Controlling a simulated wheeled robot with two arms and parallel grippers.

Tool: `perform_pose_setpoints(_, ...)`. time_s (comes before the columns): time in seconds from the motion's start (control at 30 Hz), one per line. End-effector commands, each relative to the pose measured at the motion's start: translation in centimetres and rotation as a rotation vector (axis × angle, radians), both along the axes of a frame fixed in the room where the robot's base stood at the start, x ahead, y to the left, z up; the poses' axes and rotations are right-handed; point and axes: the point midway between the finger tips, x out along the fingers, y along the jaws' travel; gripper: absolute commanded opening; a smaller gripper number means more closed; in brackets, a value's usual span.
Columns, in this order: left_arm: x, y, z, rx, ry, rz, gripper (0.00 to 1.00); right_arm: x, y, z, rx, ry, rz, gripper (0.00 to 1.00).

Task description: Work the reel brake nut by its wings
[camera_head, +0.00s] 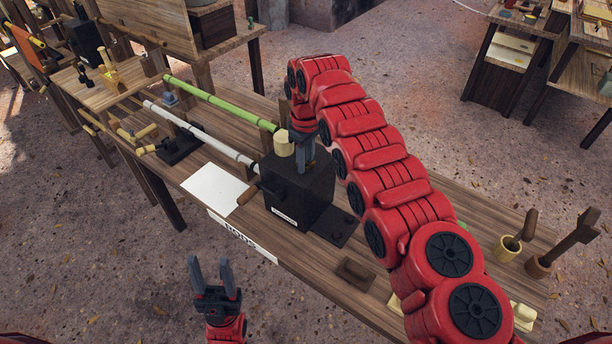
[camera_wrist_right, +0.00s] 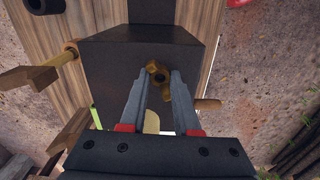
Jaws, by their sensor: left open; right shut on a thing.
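The reel brake nut (camera_wrist_right: 158,72) is a small brass wing nut with a dark centre, on the face of a black box (camera_wrist_right: 105,70) in the right wrist view. My right gripper (camera_wrist_right: 159,80) has its two grey fingers at the nut, one on each side, shut on its wings. In the head view this gripper (camera_head: 302,168) points down at the top of the black box (camera_head: 290,200), and its fingers hide the nut. My left gripper (camera_head: 211,268) is open and empty, in front of the bench's near edge, well away from the box.
The wooden bench (camera_head: 300,265) carries the box. White (camera_head: 195,130) and green (camera_head: 220,102) rods run left from near it. A white sheet (camera_head: 213,186) lies left of the box. A cream cylinder (camera_head: 284,144) is beside my right fingers. Wooden-handled tools (camera_head: 520,235) stand at right.

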Motion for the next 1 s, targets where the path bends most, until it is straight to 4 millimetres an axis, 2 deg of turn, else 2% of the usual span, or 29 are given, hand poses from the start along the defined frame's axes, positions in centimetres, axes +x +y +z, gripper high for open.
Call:
perform_pose_setpoints(0.23,0.00,0.01,-0.13,0.000,-0.001,0.000,0.50,-0.19,0.00,0.00,-0.003,0.006,0.556,0.01)
perform_pose_setpoints(0.3,-0.01,0.01,-0.10,0.000,-0.001,0.000,0.50,-0.19,0.00,0.00,-0.003,0.007,0.640,0.01)
perform_pose_setpoints(0.4,-0.01,0.00,-0.11,0.000,-0.001,0.000,0.50,-0.19,0.00,-0.02,-0.003,0.007,0.644,0.01)
perform_pose_setpoints(0.43,-0.01,0.01,-0.11,0.000,-0.001,0.000,0.50,-0.20,0.01,-0.02,-0.003,0.007,0.643,0.32)
perform_pose_setpoints(0.6,-0.01,0.01,-0.11,0.000,-0.001,0.000,0.50,-0.17,0.00,0.02,-0.004,0.006,0.641,0.62)
perform_pose_setpoints(0.63,-0.01,0.01,-0.11,0.000,-0.001,0.000,0.50,-0.17,0.00,0.02,-0.004,0.006,0.641,0.65)
perform_pose_setpoints(1.0,-0.01,0.01,-0.35,0.000,-0.001,0.000,0.50,-0.11,0.01,0.55,-0.005,0.005,0.639,0.65)
